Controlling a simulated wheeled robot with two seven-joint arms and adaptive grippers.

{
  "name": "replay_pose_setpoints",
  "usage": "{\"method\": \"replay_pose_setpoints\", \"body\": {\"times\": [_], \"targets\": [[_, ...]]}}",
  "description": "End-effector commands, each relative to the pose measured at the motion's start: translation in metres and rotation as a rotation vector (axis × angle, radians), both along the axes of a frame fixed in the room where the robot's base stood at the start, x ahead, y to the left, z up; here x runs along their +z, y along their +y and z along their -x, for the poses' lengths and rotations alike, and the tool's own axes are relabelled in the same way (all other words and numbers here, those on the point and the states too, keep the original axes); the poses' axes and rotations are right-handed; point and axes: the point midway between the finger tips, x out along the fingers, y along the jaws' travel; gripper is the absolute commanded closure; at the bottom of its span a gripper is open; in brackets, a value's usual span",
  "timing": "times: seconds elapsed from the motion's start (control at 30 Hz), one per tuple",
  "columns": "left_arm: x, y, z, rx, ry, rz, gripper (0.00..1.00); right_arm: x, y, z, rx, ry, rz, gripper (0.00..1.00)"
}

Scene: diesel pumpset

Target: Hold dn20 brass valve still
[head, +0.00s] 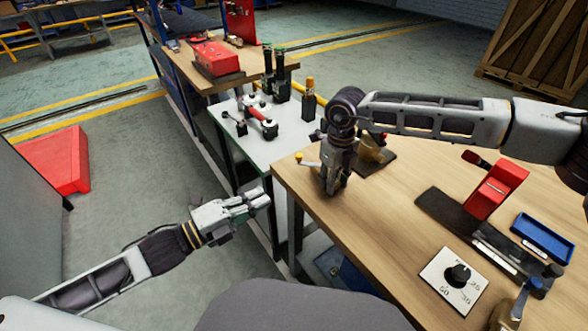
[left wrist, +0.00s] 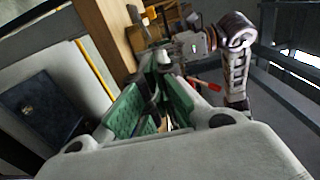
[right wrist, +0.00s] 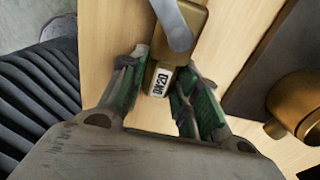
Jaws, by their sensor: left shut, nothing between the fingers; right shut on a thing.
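The DN20 brass valve (right wrist: 160,78) shows in the right wrist view, with a white DN20 label and a grey lever (right wrist: 172,25) over it. My right gripper (right wrist: 160,90) has its green-padded fingers on either side of the valve and is shut on it. In the head view my right gripper (head: 333,190) points down at the wooden bench near its left edge and mostly hides the valve. My left gripper (head: 264,198) is shut and empty, left of the bench edge and apart from the valve. Its fingers also show in the left wrist view (left wrist: 163,65).
Another brass fitting (right wrist: 298,105) sits beside a dark plate on the bench (head: 380,225). A red block (head: 496,190), a blue tray (head: 542,238) and a dial plate (head: 453,281) lie to the right. A side table (head: 290,130) with black-handled tools stands behind. Open floor lies left.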

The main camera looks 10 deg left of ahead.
Motion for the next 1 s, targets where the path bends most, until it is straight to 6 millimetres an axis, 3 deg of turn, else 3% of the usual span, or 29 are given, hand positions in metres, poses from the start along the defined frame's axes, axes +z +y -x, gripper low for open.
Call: {"method": "replay_pose_setpoints", "body": {"times": [1.0], "targets": [[0.001, -0.019, -0.02, 0.001, -0.002, 0.001, 1.0, 0.001, 0.0, 0.0, 0.0, -0.001, -0.001, 1.0]]}}
